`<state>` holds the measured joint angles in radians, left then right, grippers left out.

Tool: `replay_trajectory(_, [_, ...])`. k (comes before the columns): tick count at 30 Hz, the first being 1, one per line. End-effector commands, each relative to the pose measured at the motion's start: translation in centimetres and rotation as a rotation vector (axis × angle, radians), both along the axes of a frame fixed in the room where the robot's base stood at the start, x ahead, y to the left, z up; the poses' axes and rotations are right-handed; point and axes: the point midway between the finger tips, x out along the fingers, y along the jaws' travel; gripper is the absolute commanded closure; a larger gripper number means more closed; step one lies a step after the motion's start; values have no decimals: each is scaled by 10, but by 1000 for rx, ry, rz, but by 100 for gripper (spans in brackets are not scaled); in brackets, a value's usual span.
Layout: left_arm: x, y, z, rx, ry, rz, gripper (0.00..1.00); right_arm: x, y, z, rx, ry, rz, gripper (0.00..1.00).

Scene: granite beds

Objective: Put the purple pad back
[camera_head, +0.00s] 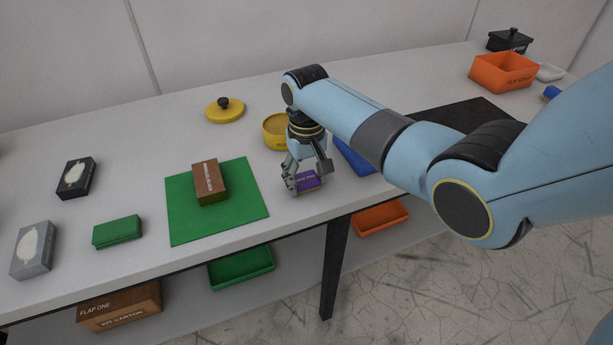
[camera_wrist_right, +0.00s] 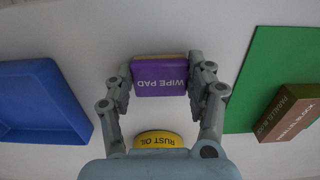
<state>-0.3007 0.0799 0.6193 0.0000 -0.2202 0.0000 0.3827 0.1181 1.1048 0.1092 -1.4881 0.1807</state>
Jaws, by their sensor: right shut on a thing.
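The purple pad (camera_head: 308,181), a small block with a yellowish side, is at the front of the table, to the right of the green mat. In the right wrist view the purple pad (camera_wrist_right: 160,76) reads "WIPE PAD" and sits between the two fingers. My right gripper (camera_head: 307,176) is shut on it; it also shows in the right wrist view (camera_wrist_right: 163,82). Whether the pad touches the table cannot be told. My left gripper is not in view.
A green mat (camera_head: 240,212) bears a brown block (camera_head: 210,183). A yellow tin (camera_head: 274,131) stands behind my gripper, and a blue tray (camera_head: 352,158) lies right of it, partly hidden by my arm. A green box (camera_head: 117,231) lies left. The table's front edge is close.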

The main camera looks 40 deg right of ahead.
Motion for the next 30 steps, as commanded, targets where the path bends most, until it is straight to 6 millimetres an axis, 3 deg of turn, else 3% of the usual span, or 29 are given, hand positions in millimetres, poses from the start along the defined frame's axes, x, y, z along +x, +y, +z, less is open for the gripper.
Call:
replay_trajectory(2, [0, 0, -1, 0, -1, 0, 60, 0, 0, -3, 0, 1, 0, 82])
replay_trajectory(3, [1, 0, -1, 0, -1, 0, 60, 0, 0, -3, 0, 1, 0, 44])
replay_trajectory(8, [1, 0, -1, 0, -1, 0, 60, 0, 0, -3, 0, 1, 0, 23])
replay_trajectory(20, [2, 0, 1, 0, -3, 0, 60, 1, 0, 7, -1, -3, 0, 22])
replay_trajectory(30, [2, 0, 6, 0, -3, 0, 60, 1, 0, 79, -1, -4, 0, 22])
